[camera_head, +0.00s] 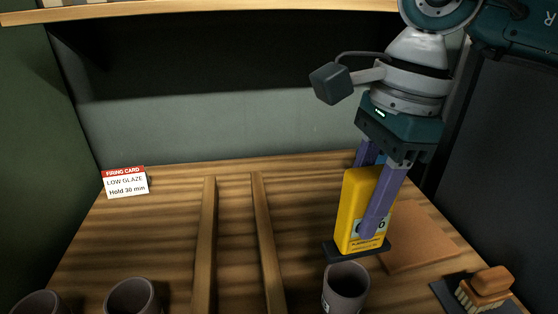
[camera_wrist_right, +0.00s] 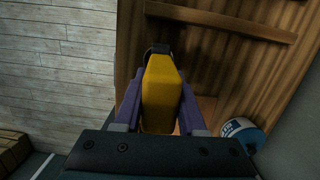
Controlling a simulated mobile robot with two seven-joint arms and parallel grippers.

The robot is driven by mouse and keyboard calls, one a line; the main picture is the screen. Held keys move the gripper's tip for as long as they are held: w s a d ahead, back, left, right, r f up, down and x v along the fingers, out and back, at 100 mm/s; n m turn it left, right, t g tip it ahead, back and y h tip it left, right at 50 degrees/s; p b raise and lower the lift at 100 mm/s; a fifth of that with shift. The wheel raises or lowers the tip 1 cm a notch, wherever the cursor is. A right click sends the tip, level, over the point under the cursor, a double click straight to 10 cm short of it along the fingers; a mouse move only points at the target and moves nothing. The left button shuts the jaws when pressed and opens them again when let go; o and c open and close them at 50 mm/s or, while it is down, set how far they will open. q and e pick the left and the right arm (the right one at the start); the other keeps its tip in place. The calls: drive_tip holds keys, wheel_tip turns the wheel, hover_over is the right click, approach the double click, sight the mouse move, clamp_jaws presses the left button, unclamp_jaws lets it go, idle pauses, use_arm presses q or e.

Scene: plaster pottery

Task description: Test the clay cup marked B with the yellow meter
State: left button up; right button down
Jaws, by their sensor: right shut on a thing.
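The yellow meter (camera_head: 352,205) stands upright right of the middle in the head view, over a small dark pad (camera_head: 378,252). My right gripper (camera_head: 372,220) is shut on it, one purple finger across its front. The meter's face is partly hidden by that finger. The meter (camera_wrist_right: 161,95) also fills the middle of the right wrist view, between the fingers. A dark clay cup (camera_head: 346,289) stands just in front of the meter, with a pale label at its left edge that I cannot read. Two more dark cups (camera_head: 132,296) (camera_head: 40,303) are cut off at the bottom left. My left gripper is not in view.
A firing card (camera_head: 125,183) reads "LOW GLAZE, Hold 30 mm". Two wooden rails (camera_head: 206,240) (camera_head: 268,240) run along the table. A brown mat (camera_head: 420,238) and a brush (camera_head: 486,288) lie at the right. A blue-and-white container (camera_wrist_right: 242,133) shows in the wrist view.

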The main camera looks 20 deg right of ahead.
drive_tip(key=shift+r, duration=0.25)
idle(0.6)
drive_tip(key=s+a+r+n+g+h+p, duration=0.1)
drive_tip(key=s+r+n+p, duration=0.2)
drive_tip(key=r+n+p, duration=0.8)
drive_tip(key=s+a+r+n+p, duration=0.2)
drive_tip(key=r+p, duration=1.2)
drive_tip(key=r, duration=0.9)
drive_tip(key=s+a+r+n+g+h+p, duration=0.1)
drive_tip(key=s+r+n+p, duration=0.2)
drive_tip(key=r+n+p, duration=0.8)
drive_tip(key=w+a+f+m+t+y+b, duration=0.1)
drive_tip(key=w+a+m, duration=0.2)
drive_tip(key=m, duration=1.1)
drive_tip(key=w+a+f+m+t, duration=0.1)
drive_tip(key=w+m, duration=0.6)
drive_tip(key=m, duration=0.7)
drive_tip(key=shift+w+a+f+t+y+b, duration=0.35)
drive_tip(key=shift+a+f, duration=0.2)
drive_tip(key=shift+a, duration=0.5)
drive_tip(key=shift+s, duration=0.15)
